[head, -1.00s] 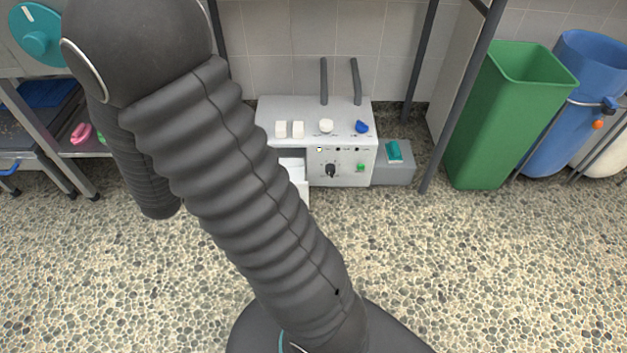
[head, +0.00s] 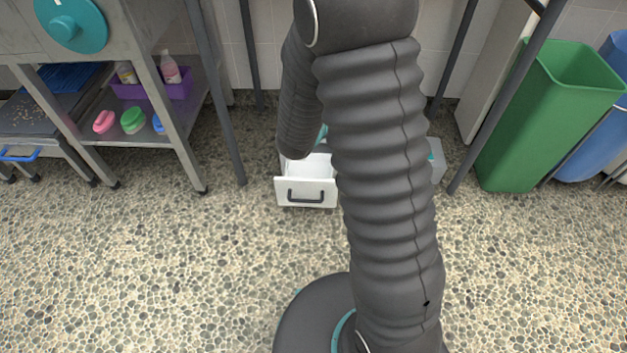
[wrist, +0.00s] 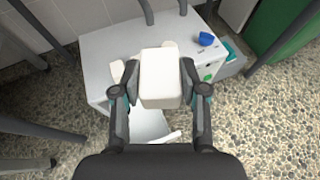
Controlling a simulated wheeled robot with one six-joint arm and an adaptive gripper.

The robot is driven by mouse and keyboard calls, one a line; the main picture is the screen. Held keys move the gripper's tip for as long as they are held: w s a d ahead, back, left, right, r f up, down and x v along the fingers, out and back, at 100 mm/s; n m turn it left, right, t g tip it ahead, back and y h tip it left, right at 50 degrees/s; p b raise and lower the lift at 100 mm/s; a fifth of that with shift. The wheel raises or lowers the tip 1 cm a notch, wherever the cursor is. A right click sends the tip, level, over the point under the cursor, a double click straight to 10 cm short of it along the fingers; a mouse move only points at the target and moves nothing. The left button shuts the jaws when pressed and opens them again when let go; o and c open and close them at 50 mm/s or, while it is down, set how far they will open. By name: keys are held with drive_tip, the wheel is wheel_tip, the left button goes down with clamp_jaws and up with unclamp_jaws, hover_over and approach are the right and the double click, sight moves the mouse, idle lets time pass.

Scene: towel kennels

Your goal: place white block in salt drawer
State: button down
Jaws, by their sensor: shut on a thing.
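A white block (wrist: 161,78) is held between the two fingers of my gripper (wrist: 160,88) in the wrist view, above the front of a white machine. My gripper is shut on it. The open white drawer (head: 306,190) sticks out from the machine in the head view, with a dark handle on its front; its visible inside looks empty. The drawer also shows in the wrist view (wrist: 150,126), below and behind the held block. In the head view my arm hides the gripper, the block and most of the machine.
On the white machine's top (wrist: 100,50) lie another white block (wrist: 117,70), partly hidden, and a blue piece (wrist: 206,39). A green bin (head: 560,110) stands right. A steel table (head: 190,130) with a shelf of brushes stands left.

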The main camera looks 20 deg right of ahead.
drive_tip(key=s+d+f+m+g+h, duration=0.4)
drive_tip(key=d+f+m+g+h, duration=0.1)
drive_tip(key=d+m+g, duration=0.3)
drive_tip(key=s+d+f+m+g+y+b, duration=0.2)
drive_tip(key=s+f+m+g+y, duration=0.3)
drive_tip(key=s+f+m+g, duration=0.55)
drive_tip(key=w+a+f+m+g+y, duration=0.1)
drive_tip(key=a+f+m+y, duration=0.2)
drive_tip(key=a+m+y, duration=0.55)
drive_tip(key=w+a+f+m+g+y, duration=0.1)
drive_tip(key=a+f+m+y, duration=0.1)
drive_tip(key=a+m+y, duration=0.65)
drive_tip(key=w+a+m+t+y+b, duration=0.2)
drive_tip(key=w+m+t+y, duration=0.3)
drive_tip(key=w+m+t, duration=0.8)
drive_tip(key=shift+m+t+h, duration=0.4)
drive_tip(key=shift+m+t, duration=0.05)
drive_tip(key=shift+m, duration=0.3)
drive_tip(key=shift+w+d+f+b, duration=0.45)
drive_tip(key=shift+w+f, duration=0.8)
drive_tip(key=shift+f, duration=1.15)
drive_tip(key=shift+w+d+f+b, duration=0.2)
drive_tip(key=shift+w+f+b, duration=0.45)
drive_tip(key=shift+w+f, duration=1.2)
drive_tip(key=shift+w+d+f+b, duration=0.35)
drive_tip(key=shift+w+f+b, duration=0.3)
drive_tip(key=shift+f, duration=2.25)
